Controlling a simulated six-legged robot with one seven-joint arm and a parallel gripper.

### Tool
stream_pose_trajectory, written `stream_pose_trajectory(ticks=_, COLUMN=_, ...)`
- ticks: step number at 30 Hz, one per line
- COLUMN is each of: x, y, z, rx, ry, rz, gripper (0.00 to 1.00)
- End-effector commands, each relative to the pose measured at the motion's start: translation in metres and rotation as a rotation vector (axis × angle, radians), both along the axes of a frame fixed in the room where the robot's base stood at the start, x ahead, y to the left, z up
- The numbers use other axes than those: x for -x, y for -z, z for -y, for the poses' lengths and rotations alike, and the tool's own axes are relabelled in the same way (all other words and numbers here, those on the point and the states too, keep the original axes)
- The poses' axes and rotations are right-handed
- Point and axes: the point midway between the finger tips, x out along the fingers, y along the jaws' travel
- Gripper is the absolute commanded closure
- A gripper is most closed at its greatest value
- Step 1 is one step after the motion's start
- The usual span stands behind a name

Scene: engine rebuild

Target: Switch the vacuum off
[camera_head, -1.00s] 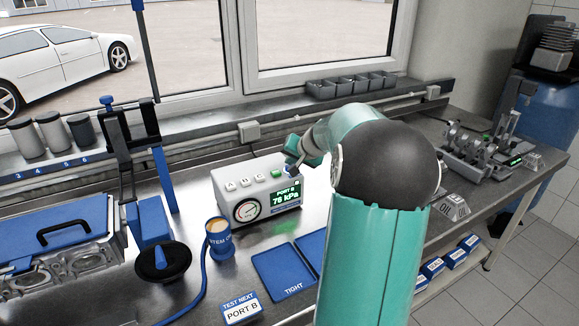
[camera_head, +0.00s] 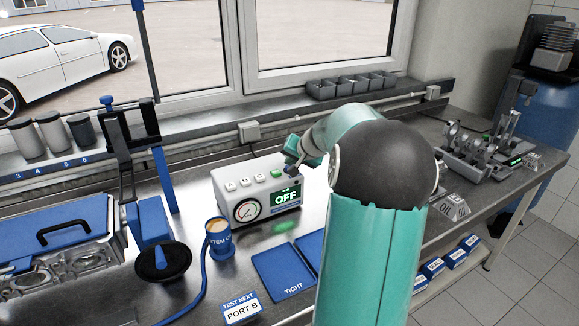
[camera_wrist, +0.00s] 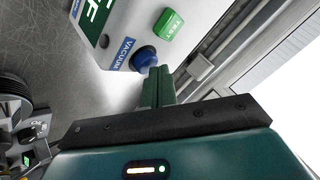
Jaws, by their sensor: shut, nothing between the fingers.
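The vacuum unit (camera_head: 228,199) is a pale grey box on the bench with a round gauge (camera_head: 247,210) and a green display (camera_head: 285,196) reading OFF. In the wrist view a blue round knob (camera_wrist: 144,59) sits on its panel beside a blue VACUUM label (camera_wrist: 125,54). A green TEST button (camera_wrist: 171,23) is near it. My gripper (camera_wrist: 154,75) is shut and empty, its fingertips at the knob, touching it or very close. In the head view my gripper (camera_head: 291,167) is at the unit's top right, partly hidden by my arm.
A blue cup-like fitting (camera_head: 221,240) with a hose stands in front of the unit. Blue trays (camera_head: 285,272), one marked TIGHT, and a PORT B sign (camera_head: 241,308) lie nearer. A blue-topped engine part (camera_head: 60,232) is at left. The window ledge (camera_head: 200,147) runs behind.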

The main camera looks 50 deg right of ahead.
Motion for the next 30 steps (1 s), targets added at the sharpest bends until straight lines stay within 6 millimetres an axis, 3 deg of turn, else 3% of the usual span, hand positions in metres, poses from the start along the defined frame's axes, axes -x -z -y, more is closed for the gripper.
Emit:
stream_pose_trajectory(ticks=7, x=0.0, y=-0.005, z=0.001, rx=0.003, ry=0.0, rz=0.001, gripper=1.0)
stream_pose_trajectory(ticks=24, x=0.0, y=-0.055, z=0.001, rx=0.003, ry=0.0, rz=0.001, gripper=1.0)
stream_pose_trajectory(ticks=30, x=0.0, y=-0.061, z=0.001, rx=0.002, ry=0.002, rz=0.0, gripper=1.0)
